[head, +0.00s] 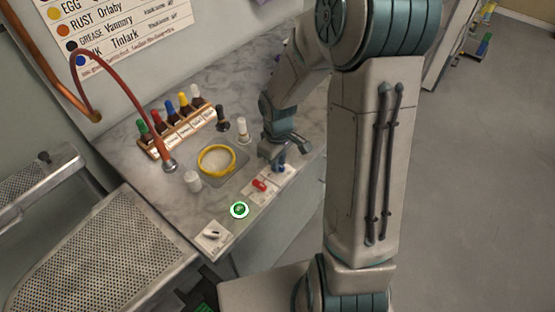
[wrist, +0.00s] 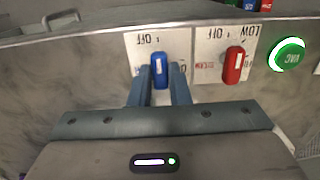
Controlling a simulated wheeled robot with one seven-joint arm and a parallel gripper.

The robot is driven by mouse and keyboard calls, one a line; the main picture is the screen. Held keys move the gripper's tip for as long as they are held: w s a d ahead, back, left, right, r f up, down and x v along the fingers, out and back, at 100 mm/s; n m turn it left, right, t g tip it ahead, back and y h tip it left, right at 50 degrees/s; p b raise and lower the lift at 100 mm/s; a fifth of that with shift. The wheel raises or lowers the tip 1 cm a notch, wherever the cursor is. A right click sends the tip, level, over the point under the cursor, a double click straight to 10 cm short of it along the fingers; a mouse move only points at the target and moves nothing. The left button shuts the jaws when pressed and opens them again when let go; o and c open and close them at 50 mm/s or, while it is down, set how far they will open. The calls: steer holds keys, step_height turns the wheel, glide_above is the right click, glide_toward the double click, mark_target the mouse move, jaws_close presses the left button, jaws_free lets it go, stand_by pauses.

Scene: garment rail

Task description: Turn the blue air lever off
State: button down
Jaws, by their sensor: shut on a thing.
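The blue lever (wrist: 160,72) sits on a white plate (wrist: 138,43) whose upside-down lettering includes OFF. In the wrist view my gripper (wrist: 159,80) has one finger on each side of the lever's handle, shut on it. In the head view my gripper (head: 277,158) reaches down to the counter's front edge, with a bit of the blue lever (head: 281,169) showing under it. The lever's base is partly hidden there. How far it is turned is hard to tell.
A red lever (wrist: 234,65) on its own plate is right beside the blue one. Beyond it is a lit green button (wrist: 287,54), then a white-plated switch (head: 213,235).

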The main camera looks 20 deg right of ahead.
stand_by(0.4)
steer(key=c, duration=1.4)
jaws_free()
steer(key=shift+o, duration=0.2)
steer(key=shift+r, duration=0.15)
step_height(320, 180, up, 14)
steer(key=s+r+m+t, duration=0.3)
steer(key=s+m, duration=0.4)
steer(key=s, duration=0.8)
steer(key=shift+d+r, duration=0.2)
steer(key=shift+r, duration=0.5)
